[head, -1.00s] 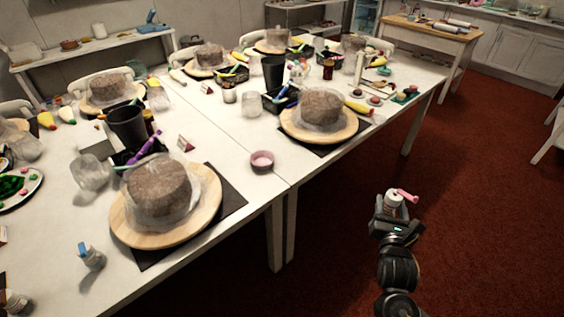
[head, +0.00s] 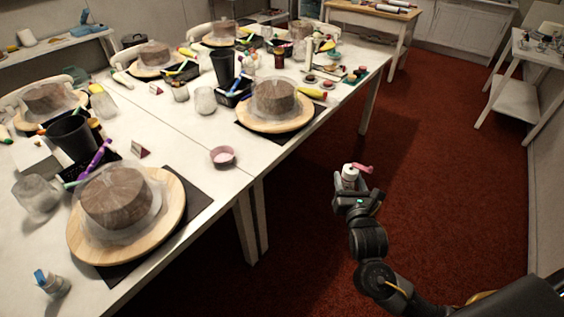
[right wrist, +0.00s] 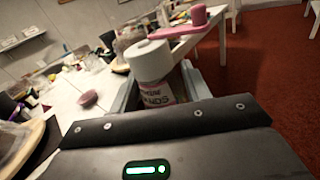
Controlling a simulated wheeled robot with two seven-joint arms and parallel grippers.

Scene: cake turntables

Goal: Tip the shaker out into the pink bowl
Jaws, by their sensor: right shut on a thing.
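The shaker (head: 348,177) is a small white bottle with a label and a pink piece sticking out at its top right. My right gripper (head: 350,188) is shut on it and holds it upright over the red floor, off the table's right side. In the right wrist view the shaker (right wrist: 151,70) stands between the fingers, its white cap up. The pink bowl (head: 223,157) sits on the table near its front edge, to the left of my right gripper and apart from it. It also shows in the right wrist view (right wrist: 88,99). My left gripper is not in view.
A cake on a wooden turntable (head: 170,232) stands left of the bowl, another turntable (head: 258,122) behind it. A small card (head: 140,150) stands left of the bowl. A blue-topped bottle (head: 52,283) is at the near left. The table around the bowl is clear.

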